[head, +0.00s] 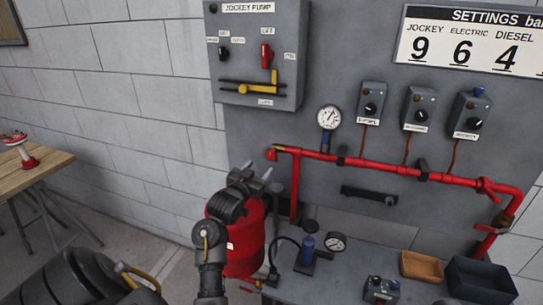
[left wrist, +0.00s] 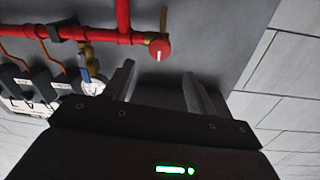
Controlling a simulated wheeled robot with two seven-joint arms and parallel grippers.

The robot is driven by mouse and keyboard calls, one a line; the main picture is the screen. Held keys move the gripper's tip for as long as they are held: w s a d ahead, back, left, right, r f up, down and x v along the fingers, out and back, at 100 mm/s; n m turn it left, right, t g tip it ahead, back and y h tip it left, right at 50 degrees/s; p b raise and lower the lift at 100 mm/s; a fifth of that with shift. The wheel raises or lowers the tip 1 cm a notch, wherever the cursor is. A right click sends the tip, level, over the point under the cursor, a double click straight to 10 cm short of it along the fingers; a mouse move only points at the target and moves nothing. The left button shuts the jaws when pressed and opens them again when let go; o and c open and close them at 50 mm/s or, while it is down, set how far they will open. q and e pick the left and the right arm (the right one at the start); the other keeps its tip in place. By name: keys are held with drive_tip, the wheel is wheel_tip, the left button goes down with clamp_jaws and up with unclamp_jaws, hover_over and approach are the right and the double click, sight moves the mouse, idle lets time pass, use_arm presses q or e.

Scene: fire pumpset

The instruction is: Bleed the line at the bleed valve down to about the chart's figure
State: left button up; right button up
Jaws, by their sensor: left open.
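The bleed valve appears to be the red round end piece (head: 271,155) with a yellow-brown lever (head: 285,149) at the left end of the red pipe. In the left wrist view the red knob (left wrist: 160,50) with a white mark lies beyond the fingertips, in line with the gap between them. My left gripper (head: 270,182) is open and empty, just below and left of the valve; its fingers (left wrist: 160,84) also show in the wrist view. The chart (head: 477,40) reads Jockey 9, Electric 6, Diesel 4. The line gauge (head: 329,118) is too small to read. My right gripper is not in view.
The red pipe (head: 390,171) runs right along the grey panel, under several switch boxes (head: 373,103). The jockey pump box (head: 258,50) hangs above left. A bench (head: 330,288) below holds a second gauge (head: 336,242) and trays (head: 421,267). A red tank (head: 245,262) stands behind my left arm.

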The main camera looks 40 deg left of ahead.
sight(270, 156)
use_arm(q)
drive_tip(key=p+x, duration=0.2)
drive_tip(key=x, duration=0.7)
drive_tip(key=shift+p+x, duration=0.35)
drive_tip(key=shift+x, duration=0.5)
drive_tip(key=shift+f, duration=0.1)
drive_tip(key=c, duration=1)
drive_tip(key=shift+o, duration=0.2)
drive_tip(key=shift+n+p, duration=0.4)
drive_tip(key=shift+n, duration=1.3)
